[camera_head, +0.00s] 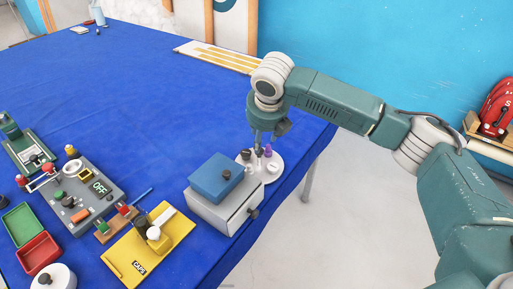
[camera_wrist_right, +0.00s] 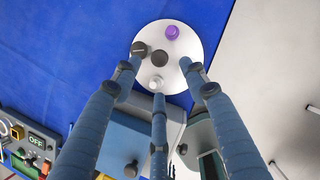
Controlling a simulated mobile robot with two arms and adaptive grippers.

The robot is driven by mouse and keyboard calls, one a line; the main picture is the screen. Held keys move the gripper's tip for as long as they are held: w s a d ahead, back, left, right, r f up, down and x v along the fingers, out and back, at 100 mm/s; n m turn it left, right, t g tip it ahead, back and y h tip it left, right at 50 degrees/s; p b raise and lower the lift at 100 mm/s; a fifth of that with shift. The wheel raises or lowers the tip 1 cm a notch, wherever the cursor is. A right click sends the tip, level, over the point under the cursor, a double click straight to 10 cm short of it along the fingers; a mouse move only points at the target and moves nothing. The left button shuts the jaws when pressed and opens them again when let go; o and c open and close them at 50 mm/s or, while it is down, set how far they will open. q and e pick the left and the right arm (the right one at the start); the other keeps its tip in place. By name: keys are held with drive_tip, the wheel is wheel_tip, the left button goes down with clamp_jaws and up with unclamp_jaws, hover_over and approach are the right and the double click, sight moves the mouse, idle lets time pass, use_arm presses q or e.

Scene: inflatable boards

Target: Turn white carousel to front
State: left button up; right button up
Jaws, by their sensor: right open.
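The white carousel (camera_head: 277,176) is a round white disc near the right edge of the blue table. It carries a purple knob (camera_head: 268,150), a white knob (camera_head: 273,168) and dark knobs. In the right wrist view the disc (camera_wrist_right: 190,45) lies beyond my fingers, with the purple knob (camera_wrist_right: 172,33) on its far side and a dark grey knob (camera_wrist_right: 159,58) near its middle. My right gripper (camera_head: 259,140) points down over the disc's far part, its three fingers spread. In the wrist view its fingers (camera_wrist_right: 160,85) reach over the disc's near part; contact cannot be told. My left gripper is not in view.
A grey box with a blue top (camera_head: 216,178) stands close in front of the carousel. A yellow board (camera_head: 130,265), a grey switch panel (camera_head: 85,190) and green and red trays (camera_head: 38,252) stand further left. The table's right edge is near; its far middle is clear.

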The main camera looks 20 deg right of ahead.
sight(259, 158)
drive_tip(key=p+x, duration=0.1)
drive_tip(key=x, duration=0.6)
drive_tip(key=shift+w+a+f, duration=0.1)
drive_tip(key=shift+f, duration=0.15)
drive_tip(key=shift+r, duration=0.1)
clamp_jaws()
